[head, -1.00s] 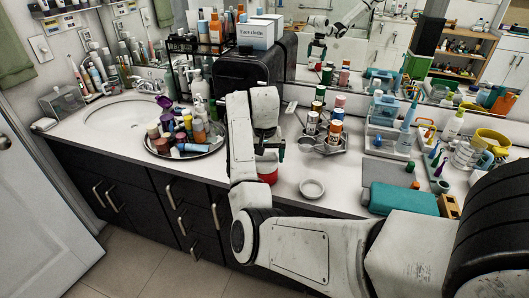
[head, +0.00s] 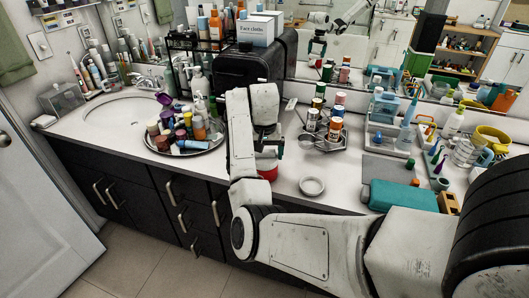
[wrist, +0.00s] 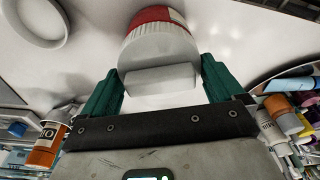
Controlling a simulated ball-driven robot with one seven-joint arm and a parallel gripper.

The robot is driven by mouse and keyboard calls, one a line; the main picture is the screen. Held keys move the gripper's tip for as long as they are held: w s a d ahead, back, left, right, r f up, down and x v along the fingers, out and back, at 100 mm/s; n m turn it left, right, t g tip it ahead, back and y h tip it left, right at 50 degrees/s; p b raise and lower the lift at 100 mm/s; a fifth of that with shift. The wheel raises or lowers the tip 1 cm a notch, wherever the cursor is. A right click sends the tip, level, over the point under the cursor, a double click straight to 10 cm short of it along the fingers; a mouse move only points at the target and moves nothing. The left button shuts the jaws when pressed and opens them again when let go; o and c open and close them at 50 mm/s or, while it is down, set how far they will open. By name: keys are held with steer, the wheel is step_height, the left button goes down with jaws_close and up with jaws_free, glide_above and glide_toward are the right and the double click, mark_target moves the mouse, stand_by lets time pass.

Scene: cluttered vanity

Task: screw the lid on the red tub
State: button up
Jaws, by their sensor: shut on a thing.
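The red tub (head: 267,172) stands on the white counter near its front edge, partly hidden by my arm in the head view. In the wrist view the tub's red side (wrist: 150,17) shows behind a pale grey ribbed lid (wrist: 158,46). The lid sits against the tub's mouth; I cannot tell how tightly it is seated. A raised bar on the lid lies between the green fingers of my gripper (wrist: 160,80), which is shut on it. In the head view my gripper (head: 267,150) is right above the tub.
A shallow white round dish (head: 312,187) lies right of the tub. A round tray (head: 212,148) of bottles stands left, a bottle rack (head: 322,143) behind right. A teal case (head: 402,197) lies farther right. Bare counter surrounds the dish.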

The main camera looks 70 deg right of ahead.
steer(key=m, duration=0.4)
steer(key=shift+g+p, duration=0.4)
steer(key=shift+m, duration=0.3)
steer(key=m, duration=0.4)
steer(key=shift+g, duration=0.3)
steer(key=shift+m, duration=0.3)
steer(key=m, duration=0.4)
steer(key=shift+r+g+b, duration=0.1)
steer(key=shift+g+b, duration=0.2)
steer(key=shift+m, duration=0.3)
steer(key=shift+m, duration=0.5)
steer(key=m+b, duration=0.1)
steer(key=m, duration=0.2)
steer(key=shift+y, duration=0.4)
